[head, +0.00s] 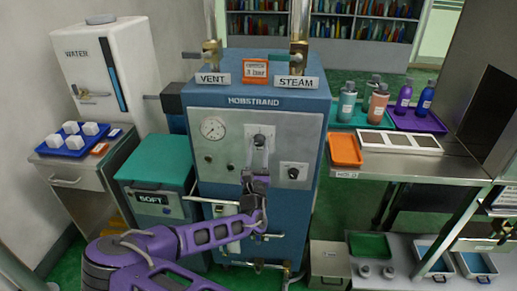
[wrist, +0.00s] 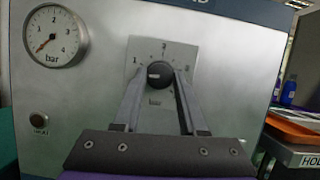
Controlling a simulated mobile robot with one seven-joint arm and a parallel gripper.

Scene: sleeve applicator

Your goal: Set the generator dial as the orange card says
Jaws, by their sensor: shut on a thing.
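The generator (head: 262,113) is a blue cabinet with a grey front panel. The orange card (head: 257,71) stands on its top and reads 3 bar. The generator dial (wrist: 158,73) is a black knob on a pale scale plate marked in bar; in the head view its plate (head: 260,131) shows above my gripper (head: 256,172). In the wrist view my gripper (wrist: 157,90) is shut on the knob, one finger on each side. A pale mark shows on the knob's left part; which number it points at is unclear.
A round gauge (wrist: 56,36) left of the dial has its needle near the low end. VENT (head: 213,79) and STEAM (head: 296,82) signs stand by two pipes. A second knob (head: 293,172) sits lower right. A side table (head: 440,166) holds bottles and trays.

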